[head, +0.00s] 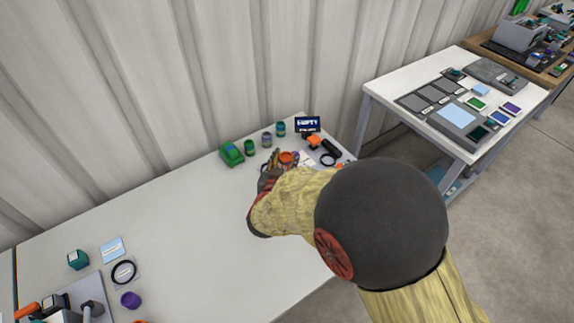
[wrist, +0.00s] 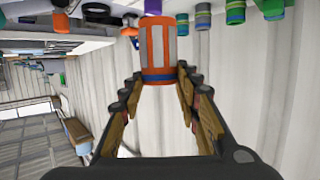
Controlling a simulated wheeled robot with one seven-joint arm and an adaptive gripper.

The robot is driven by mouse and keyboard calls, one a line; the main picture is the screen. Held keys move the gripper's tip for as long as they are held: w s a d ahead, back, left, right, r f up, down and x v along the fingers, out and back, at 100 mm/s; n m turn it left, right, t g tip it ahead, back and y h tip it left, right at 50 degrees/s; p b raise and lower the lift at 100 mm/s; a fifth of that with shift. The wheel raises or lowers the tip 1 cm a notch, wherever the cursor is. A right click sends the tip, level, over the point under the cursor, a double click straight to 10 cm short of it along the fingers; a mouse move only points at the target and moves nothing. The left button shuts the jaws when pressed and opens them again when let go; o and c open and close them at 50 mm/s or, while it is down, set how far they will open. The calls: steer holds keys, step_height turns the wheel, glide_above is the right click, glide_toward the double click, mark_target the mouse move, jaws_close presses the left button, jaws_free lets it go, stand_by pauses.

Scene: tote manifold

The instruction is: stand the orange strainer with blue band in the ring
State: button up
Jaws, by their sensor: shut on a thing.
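The orange strainer with blue band (wrist: 156,47) is between the fingertips of my gripper (wrist: 160,80) in the wrist view. Its pale mesh sides show, and its blue-banded end is nearest the fingers. My gripper is shut on it. In the head view my gripper (head: 271,172) is over the far right of the white table, with the orange top of the strainer (head: 287,157) beside it. One black ring (head: 123,271) lies at the table's left. Another dark ring (head: 327,159) lies just right of my gripper. I cannot tell which ring the task names.
Several small jars (head: 266,139) and a green object (head: 231,154) stand along the back edge near my gripper. A dark sign (head: 307,124) stands at the back right corner. A purple cup (head: 131,300) is near the left ring. The table's middle is clear.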

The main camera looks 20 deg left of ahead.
steer(key=shift+w+a+f, duration=0.1)
steer(key=shift+a+f, duration=0.05)
steer(key=shift+a, duration=0.3)
steer(key=shift+w+a+f, duration=0.1)
steer(key=shift+a, duration=0.3)
steer(key=shift+d+f+b, duration=0.1)
steer(key=shift+f+b, duration=2.1)
steer(key=shift+f, duration=0.25)
steer(key=shift+f+b, duration=0.7)
steer(key=shift+f, duration=0.75)
steer(key=o, duration=1.2)
steer(key=shift+c, duration=0.2)
steer(key=shift+o, duration=0.2)
steer(key=shift+s, duration=0.1)
steer(key=v, duration=1.2)
steer(key=shift+d, duration=0.1)
